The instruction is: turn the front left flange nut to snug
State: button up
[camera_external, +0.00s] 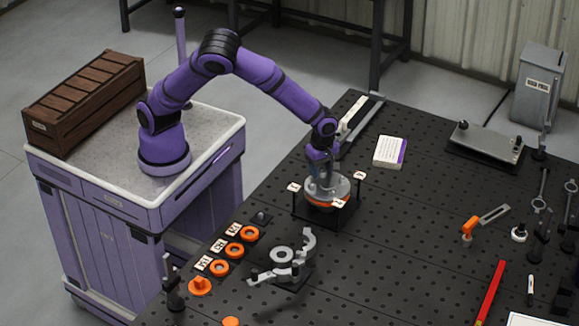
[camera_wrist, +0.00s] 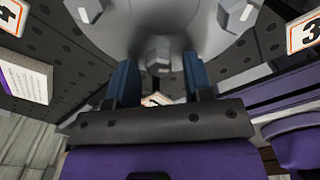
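The grey round flange (camera_external: 342,187) sits on an orange ring on the dark pegboard table, with small number tags around it. My gripper (camera_external: 320,172) points down over it on its far left side. In the wrist view, the flange's grey face (camera_wrist: 190,22) shows several hex nuts. One nut (camera_wrist: 158,54) lies between the blue fingertips of my gripper (camera_wrist: 160,75), with gaps on both sides. The gripper is open. Other nuts show at upper left (camera_wrist: 84,9) and upper right (camera_wrist: 240,12). I cannot tell which nut is the front left one.
Number tags on posts stand close around the flange, one (camera_external: 293,187) at its left. A grey clamp-like fixture (camera_external: 283,255) and orange rings (camera_external: 235,250) lie nearer the front left. A white card (camera_external: 388,151) lies behind.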

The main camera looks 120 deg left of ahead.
grip_shut()
jog(key=shift+m, duration=0.3)
jog(key=m, duration=0.3)
jog(key=shift+a+m, duration=0.15)
jog(key=shift+m, duration=0.25)
jog(key=m, duration=0.4)
jog(key=shift+w, duration=0.2)
jog(key=m, duration=0.5)
jog(key=shift+w, duration=0.1)
jog(key=shift+w+m, duration=0.1)
jog(key=shift+m, duration=1.7)
jog(key=shift+r, duration=0.1)
